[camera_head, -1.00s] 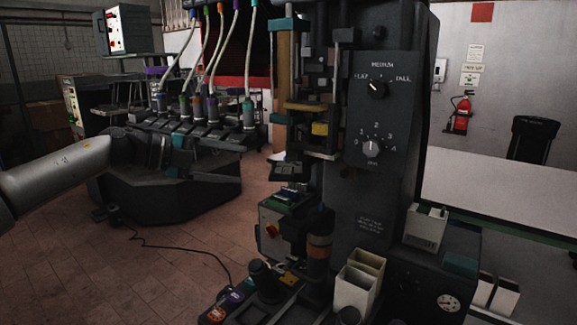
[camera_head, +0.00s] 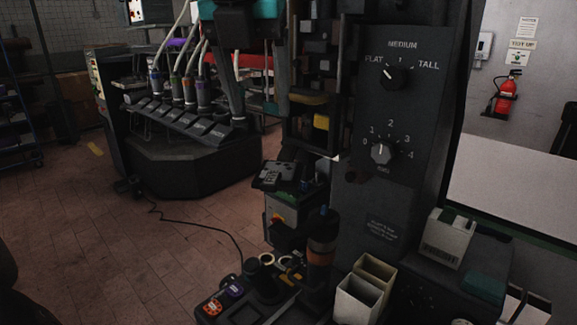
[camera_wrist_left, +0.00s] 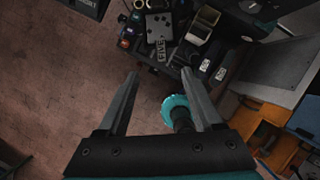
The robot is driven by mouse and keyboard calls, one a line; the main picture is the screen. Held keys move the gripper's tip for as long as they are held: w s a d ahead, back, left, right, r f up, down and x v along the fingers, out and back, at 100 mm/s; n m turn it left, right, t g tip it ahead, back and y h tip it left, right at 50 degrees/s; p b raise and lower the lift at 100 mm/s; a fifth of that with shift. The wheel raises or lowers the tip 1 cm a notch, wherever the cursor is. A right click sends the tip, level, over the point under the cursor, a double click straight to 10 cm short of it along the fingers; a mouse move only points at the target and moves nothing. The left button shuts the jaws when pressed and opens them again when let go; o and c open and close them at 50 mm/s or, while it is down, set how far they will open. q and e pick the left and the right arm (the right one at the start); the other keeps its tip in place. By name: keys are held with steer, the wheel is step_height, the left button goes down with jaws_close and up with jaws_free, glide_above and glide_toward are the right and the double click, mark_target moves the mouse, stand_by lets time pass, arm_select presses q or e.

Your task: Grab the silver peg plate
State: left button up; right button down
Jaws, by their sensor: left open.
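The silver peg plate (camera_head: 274,175) looks like a small grey plate with dark spots. It lies on top of a small box-shaped unit at the foot of the press. In the left wrist view it is the plate with dark round spots (camera_wrist_left: 158,27), beyond the fingertips. My left gripper (camera_head: 260,114) hangs fingers down above and slightly left of the plate, apart from it. In the left wrist view my left gripper (camera_wrist_left: 160,72) is open with nothing between its fingers. My right gripper is not seen.
The press (camera_head: 405,120) with its dials stands close on the right. White bins (camera_head: 360,292) and dark knobs (camera_head: 262,270) are at its front. A black multi-station machine (camera_head: 185,160) stands behind left. Open tiled floor (camera_head: 120,240) lies at left. A teal-rimmed round part (camera_wrist_left: 176,108) shows near the right finger.

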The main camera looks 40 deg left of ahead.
arm_select(q)
step_height(320, 180, down, 4)
steer(key=r, duration=0.1)
glide_above(271, 178)
steer(key=s, duration=0.2)
steer(key=f, duration=0.5)
steer(key=shift+w+d+f, duration=0.1)
steer(key=shift+d+f, duration=0.25)
steer(key=shift+f, duration=0.35)
steer(key=x, duration=0.4)
steer(key=shift+d+f, duration=0.1)
steer(key=shift+f, duration=0.25)
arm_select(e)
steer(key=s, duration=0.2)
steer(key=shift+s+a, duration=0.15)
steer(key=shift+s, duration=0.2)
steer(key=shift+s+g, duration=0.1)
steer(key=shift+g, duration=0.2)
arm_select(q)
steer(key=shift+c, duration=0.5)
jaws_close()
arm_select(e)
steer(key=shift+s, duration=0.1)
